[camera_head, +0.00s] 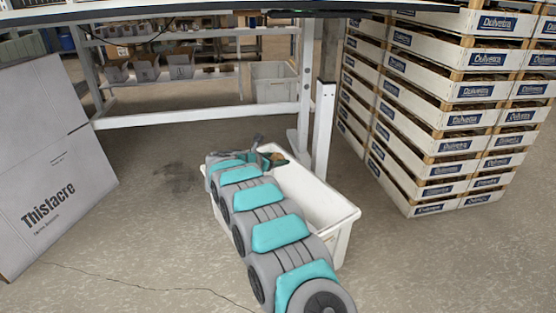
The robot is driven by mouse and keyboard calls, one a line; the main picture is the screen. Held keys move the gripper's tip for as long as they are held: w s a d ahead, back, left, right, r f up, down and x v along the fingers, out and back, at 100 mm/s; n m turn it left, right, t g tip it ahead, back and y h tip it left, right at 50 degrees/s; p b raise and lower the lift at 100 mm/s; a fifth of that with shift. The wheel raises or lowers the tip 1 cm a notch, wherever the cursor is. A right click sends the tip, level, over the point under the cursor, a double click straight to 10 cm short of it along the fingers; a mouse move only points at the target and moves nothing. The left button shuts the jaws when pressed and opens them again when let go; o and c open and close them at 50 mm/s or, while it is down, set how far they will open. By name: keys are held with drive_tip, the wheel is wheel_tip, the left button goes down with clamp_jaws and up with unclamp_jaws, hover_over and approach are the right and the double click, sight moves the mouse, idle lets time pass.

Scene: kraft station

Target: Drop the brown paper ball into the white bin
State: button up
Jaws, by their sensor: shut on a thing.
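The white bin (346,214) stands on the floor under the table, open at the top. My arm lies across its left part and hides much of that side. My gripper (274,159) is at the far end of the arm, over the far end of the bin. It is shut on the brown paper ball (272,156), which shows only as a small brown patch, mostly hidden by the gripper. I cannot tell how high it is above the bin's floor.
A table leg (323,130) stands just behind the bin. Stacked white crates (430,120) rise at the right. A large grey box (50,165) leans at the left. Another pale bin (274,82) stands farther back. The floor in front is clear.

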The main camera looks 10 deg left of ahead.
drive_tip(key=shift+f, duration=2.95)
drive_tip(key=o, duration=1.4)
drive_tip(key=shift+s, duration=0.1)
